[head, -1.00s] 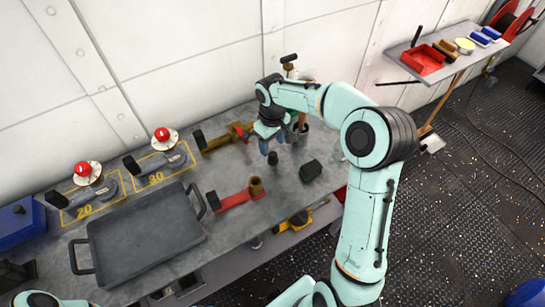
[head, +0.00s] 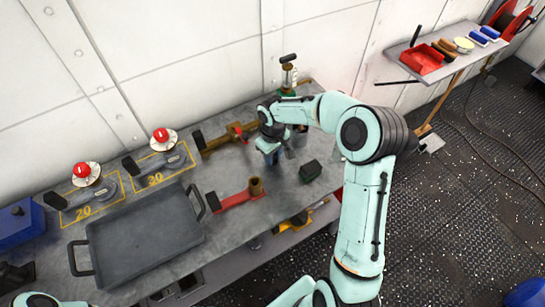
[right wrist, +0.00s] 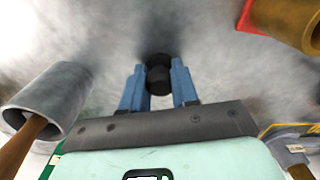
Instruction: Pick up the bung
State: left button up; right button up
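The bung (right wrist: 158,77) is a small black stopper with a rounded knob and a wider part beyond it. In the right wrist view it sits between the two blue fingers of my right gripper (right wrist: 159,85), which lie close against its sides with no clear gap. In the head view my right gripper (head: 272,160) is low over the bench (head: 235,165) and hides the bung. Whether the bung still touches the bench cannot be seen. Of my left arm only a small part shows at the lower left edge; its gripper is out of view.
A red tool with a brass socket (head: 240,197), a dark green block (head: 310,170) and a brown-and-red valve piece (head: 228,137) lie nearby. A grey tray (head: 145,238) stands left.

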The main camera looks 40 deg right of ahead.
jog(key=shift+c, duration=0.7)
jog(key=shift+r, duration=0.5)
pick_arm(q)
jog(key=w+r+p, duration=0.2)
jog(key=shift+w+r, duration=0.3)
jog(key=shift+r, duration=0.05)
pick_arm(e)
notch_tip(320, 180, up, 19)
